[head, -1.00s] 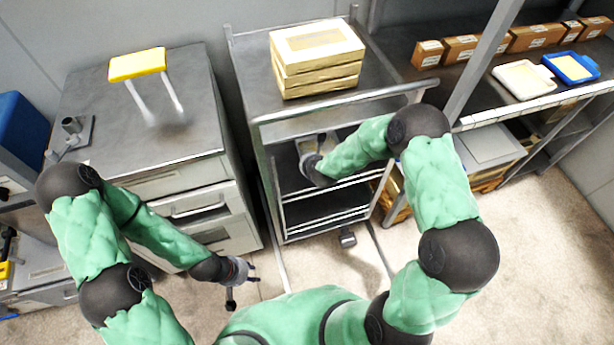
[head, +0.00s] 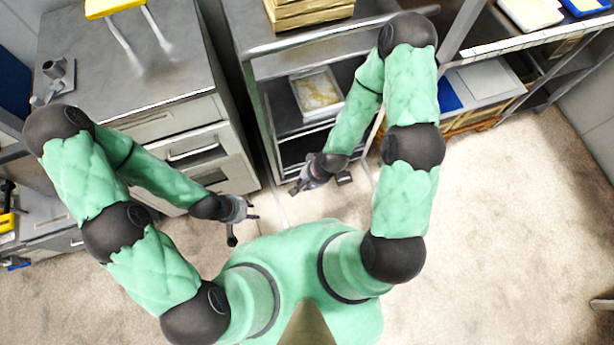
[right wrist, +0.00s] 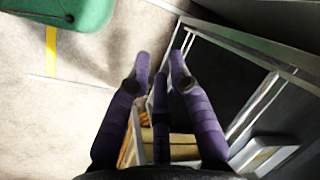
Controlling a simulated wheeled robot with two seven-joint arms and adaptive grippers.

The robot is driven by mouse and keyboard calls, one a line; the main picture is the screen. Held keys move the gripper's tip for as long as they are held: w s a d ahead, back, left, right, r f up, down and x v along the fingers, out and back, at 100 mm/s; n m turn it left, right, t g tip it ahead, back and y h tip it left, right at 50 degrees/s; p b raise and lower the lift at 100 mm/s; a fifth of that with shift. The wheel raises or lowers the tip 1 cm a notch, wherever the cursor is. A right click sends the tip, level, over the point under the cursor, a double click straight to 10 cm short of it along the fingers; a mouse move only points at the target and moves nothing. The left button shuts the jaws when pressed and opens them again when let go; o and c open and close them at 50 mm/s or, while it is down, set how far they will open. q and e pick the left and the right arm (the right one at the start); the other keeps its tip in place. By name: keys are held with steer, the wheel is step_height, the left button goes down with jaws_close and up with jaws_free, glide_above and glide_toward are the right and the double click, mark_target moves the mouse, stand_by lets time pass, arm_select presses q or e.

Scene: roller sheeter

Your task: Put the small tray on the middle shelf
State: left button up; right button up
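The small tray (head: 297,95), pale with a yellowish sheet in it, lies on the middle shelf (head: 283,117) of the grey metal cart, under its top. Its corner also shows in the right wrist view (right wrist: 285,153). My right gripper (head: 297,190) is in front of the cart, apart from the tray and empty. In the right wrist view its dark purple fingers (right wrist: 160,62) stand apart with nothing between them. My left gripper (head: 250,219) is open and empty in front of the drawer cabinet.
Stacked wooden boxes (head: 310,12) stand on the cart top. The drawer cabinet (head: 130,80) stands left of the cart, with a yellow-topped stand (head: 110,8) on it. A shelf rack at the right holds a white tray (head: 530,12) and a blue tray (head: 585,6).

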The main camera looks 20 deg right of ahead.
steer(key=s+n, duration=0.2)
steer(key=s, duration=0.1)
steer(key=s+a+n+g, duration=0.1)
steer(key=n, duration=0.1)
steer(key=shift+s+y, duration=0.2)
steer(key=shift+y, duration=0.1)
steer(key=shift+o, duration=0.3)
stand_by(0.4)
